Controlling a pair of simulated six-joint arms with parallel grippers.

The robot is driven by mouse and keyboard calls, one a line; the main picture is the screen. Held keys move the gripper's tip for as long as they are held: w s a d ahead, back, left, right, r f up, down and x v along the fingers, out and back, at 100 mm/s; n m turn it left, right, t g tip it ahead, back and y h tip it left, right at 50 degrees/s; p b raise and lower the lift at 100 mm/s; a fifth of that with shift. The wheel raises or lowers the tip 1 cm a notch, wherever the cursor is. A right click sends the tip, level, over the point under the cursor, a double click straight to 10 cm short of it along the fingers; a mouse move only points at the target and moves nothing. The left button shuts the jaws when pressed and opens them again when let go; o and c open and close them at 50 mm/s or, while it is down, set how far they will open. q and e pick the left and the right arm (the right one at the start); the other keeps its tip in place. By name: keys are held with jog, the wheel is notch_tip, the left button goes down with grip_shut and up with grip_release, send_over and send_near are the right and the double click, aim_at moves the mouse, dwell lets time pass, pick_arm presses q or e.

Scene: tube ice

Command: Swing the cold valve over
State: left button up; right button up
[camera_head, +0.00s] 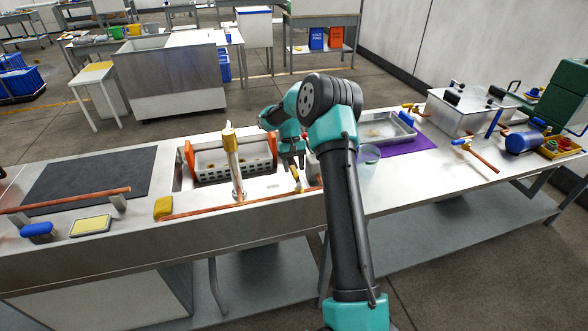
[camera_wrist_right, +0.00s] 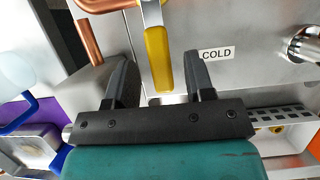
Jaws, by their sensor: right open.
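The cold valve's yellow lever (camera_wrist_right: 158,60) lies between the fingers of my right gripper (camera_wrist_right: 160,75) in the right wrist view, with gaps on both sides. The gripper is open and holds nothing. A COLD label (camera_wrist_right: 216,54) is on the metal surface beside the lever. In the head view my right gripper (camera_head: 292,160) points down at the counter, just above the small yellow lever (camera_head: 296,175) by the copper pipe (camera_head: 240,207). My left gripper is not in view.
A faucet post (camera_head: 237,175) with a brass top stands left of my right gripper, before a white perforated basket (camera_head: 232,172). A metal tray (camera_head: 385,128) on a purple mat (camera_head: 410,145) lies to the right.

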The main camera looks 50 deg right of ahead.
jog(key=shift+s+a+f, duration=0.1)
jog(key=shift+s+f, duration=0.1)
jog(key=shift+f, duration=0.35)
grip_shut()
